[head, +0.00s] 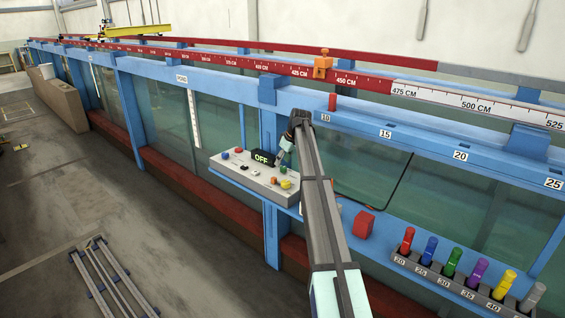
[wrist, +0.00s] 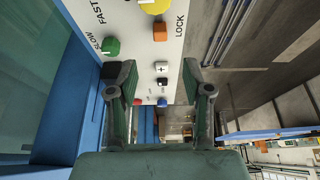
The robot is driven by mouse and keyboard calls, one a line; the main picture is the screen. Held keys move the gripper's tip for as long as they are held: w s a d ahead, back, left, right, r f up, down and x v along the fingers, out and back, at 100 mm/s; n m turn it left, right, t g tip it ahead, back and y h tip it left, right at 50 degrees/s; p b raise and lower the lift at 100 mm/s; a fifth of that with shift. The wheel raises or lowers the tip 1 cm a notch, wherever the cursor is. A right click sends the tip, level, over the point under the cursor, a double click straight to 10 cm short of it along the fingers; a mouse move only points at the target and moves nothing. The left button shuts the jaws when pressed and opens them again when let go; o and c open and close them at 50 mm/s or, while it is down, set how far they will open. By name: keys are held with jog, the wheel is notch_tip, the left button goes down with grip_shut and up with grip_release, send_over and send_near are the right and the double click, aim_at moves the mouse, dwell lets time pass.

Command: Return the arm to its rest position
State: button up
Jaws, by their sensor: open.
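My arm reaches from the bottom of the head view up to the control panel (head: 258,176) on the flume's side. My gripper (head: 283,157) is beside the panel's right part, near its "OFF" display (head: 262,158). In the wrist view my gripper (wrist: 160,82) is open, with its two fingers apart and nothing between them. The panel (wrist: 150,50) lies beyond the fingers, with a green button (wrist: 110,46), an orange button (wrist: 160,32) and a yellow knob (wrist: 155,5). I cannot tell whether a fingertip touches the panel.
A red block (head: 363,224) and a rack (head: 450,282) of several coloured, numbered cylinders stand right of my arm. An orange clamp (head: 322,64) sits on the measuring rail. A metal frame (head: 110,280) lies on the floor at left; the floor around it is open.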

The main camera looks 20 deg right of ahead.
jog(key=shift+f, duration=0.1)
jog(key=s+a+f+m+g, duration=0.1)
jog(key=s+a+f, duration=0.7)
jog(key=s+f, duration=0.15)
jog(key=s+a+f+m+g+h, duration=0.1)
jog(key=s+a+f, duration=0.6)
jog(key=s+f, duration=0.3)
jog(key=s+a+f+m+g, duration=0.1)
jog(key=s+a+f+m, duration=0.1)
jog(key=s+a+f, duration=0.8)
jog(key=s+a+f+m, duration=0.1)
jog(key=s+a+f, duration=0.15)
jog(key=s, duration=1.55)
jog(key=s+f+g, duration=0.2)
jog(key=s+f, duration=0.5)
jog(key=s, duration=0.3)
jog(key=s+f+g+b, duration=0.1)
jog(key=s+f+g, duration=0.2)
jog(key=s+f, duration=0.4)
jog(key=s+f+g+h, duration=0.1)
jog(key=s+f+g, duration=0.1)
jog(key=s+f, duration=0.5)
jog(key=s, duration=0.6)
jog(key=shift+s+f+g, duration=0.15)
jog(key=shift+g, duration=0.25)
